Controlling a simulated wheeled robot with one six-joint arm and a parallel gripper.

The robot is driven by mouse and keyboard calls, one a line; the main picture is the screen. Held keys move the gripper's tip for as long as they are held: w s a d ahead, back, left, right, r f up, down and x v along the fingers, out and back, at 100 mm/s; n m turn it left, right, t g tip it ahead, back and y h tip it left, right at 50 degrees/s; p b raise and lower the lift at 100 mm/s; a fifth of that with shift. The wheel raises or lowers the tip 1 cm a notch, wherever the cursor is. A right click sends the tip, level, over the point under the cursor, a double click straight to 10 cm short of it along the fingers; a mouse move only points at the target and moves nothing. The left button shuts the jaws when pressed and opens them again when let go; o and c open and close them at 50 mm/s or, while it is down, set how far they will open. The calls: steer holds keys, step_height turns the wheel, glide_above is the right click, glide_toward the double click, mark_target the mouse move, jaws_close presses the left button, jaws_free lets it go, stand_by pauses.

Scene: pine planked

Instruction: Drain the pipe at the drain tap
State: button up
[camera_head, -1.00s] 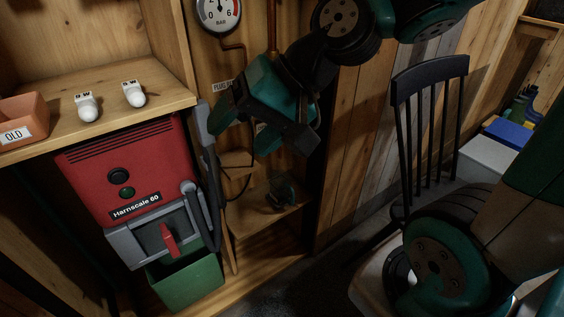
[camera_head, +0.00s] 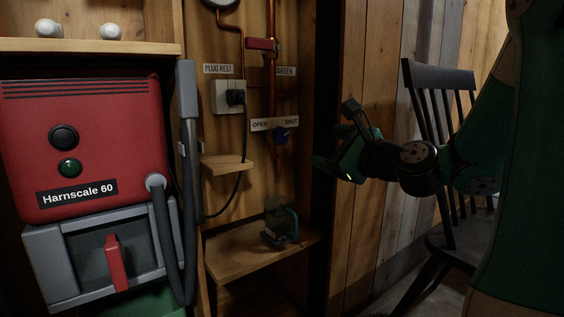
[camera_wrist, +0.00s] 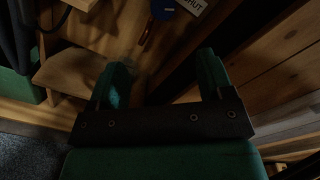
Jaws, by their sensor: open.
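A copper pipe (camera_head: 272,85) runs down the plank wall, with a red lever (camera_head: 261,44) lying roughly level across it. At its lower end is a blue knob (camera_head: 282,135), seemingly the drain tap, under an OPEN/SHUT plate (camera_head: 274,124). I cannot tell which word the knob points to. The knob also shows at the top edge of the wrist view (camera_wrist: 162,10), with a short copper spout (camera_wrist: 147,33) below. My gripper (camera_head: 336,138) is open and empty, right of the knob and apart from it; its spread fingers show in the wrist view (camera_wrist: 162,70).
A clear jar with a teal part (camera_head: 281,224) stands on the low shelf (camera_head: 235,250) below the knob. A socket with a black plug (camera_head: 235,97) and a small ledge (camera_head: 226,165) are to the left. A red Harnscale 60 unit (camera_head: 85,150) fills the left; a dark chair (camera_head: 437,80) stands right.

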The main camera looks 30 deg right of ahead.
steer(key=p, duration=0.9)
glide_toward(282, 136)
steer(key=w, duration=0.3)
steer(key=w+p, duration=0.1)
steer(key=w, duration=0.2)
steer(key=w+p, duration=0.1)
steer(key=w, duration=0.3)
steer(key=shift+a, duration=0.3)
steer(key=c, duration=0.9)
